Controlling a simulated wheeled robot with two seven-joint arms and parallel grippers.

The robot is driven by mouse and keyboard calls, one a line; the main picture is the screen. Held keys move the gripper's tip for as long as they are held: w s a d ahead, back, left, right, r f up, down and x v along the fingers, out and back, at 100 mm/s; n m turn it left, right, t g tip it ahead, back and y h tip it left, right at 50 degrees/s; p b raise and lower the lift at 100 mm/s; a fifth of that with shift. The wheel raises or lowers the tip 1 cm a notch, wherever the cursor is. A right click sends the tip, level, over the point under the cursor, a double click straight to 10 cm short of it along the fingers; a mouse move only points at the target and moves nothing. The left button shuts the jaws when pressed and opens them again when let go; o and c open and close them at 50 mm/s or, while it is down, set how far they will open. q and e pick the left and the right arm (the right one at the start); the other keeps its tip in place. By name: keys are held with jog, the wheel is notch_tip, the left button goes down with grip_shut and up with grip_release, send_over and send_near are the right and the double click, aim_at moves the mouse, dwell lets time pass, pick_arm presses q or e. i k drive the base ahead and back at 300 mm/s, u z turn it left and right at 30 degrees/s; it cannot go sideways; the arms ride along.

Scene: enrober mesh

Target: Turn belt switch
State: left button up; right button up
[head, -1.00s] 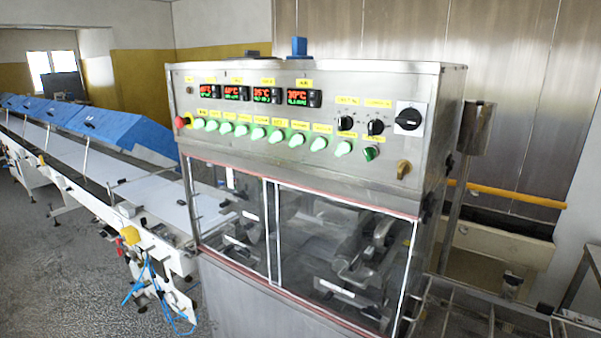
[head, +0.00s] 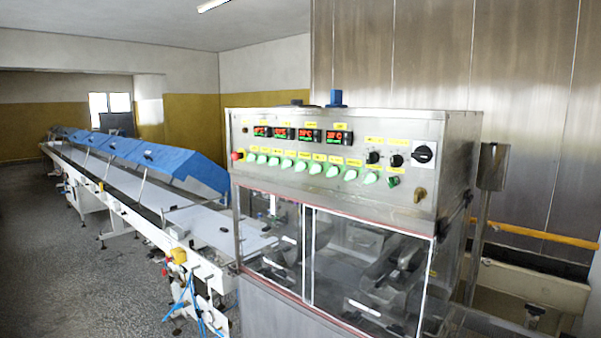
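The steel enrober machine (head: 458,150) stands right of centre in the head view. Its sloping control panel (head: 330,125) carries a row of green-lit switches (head: 302,166), with yellow labels whose text is too small to read. Two black knobs (head: 396,160) and a larger black rotary switch on a white plate (head: 424,152) sit at the panel's right. A red emergency button (head: 237,156) is at its left end. I cannot tell which one is the belt switch. Neither of my grippers shows in the view.
A long white conveyor (head: 130,195) with blue covers (head: 170,163) runs back to the left. Glass doors (head: 350,260) close the machine's front below the panel. A yellow bar (head: 535,234) and a steel post (head: 490,190) are at the right. Grey floor (head: 60,270) is open at the lower left.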

aim_at(316, 168)
jog(key=u, duration=0.95)
jog(key=i, duration=0.85)
jog(key=z, duration=0.5)
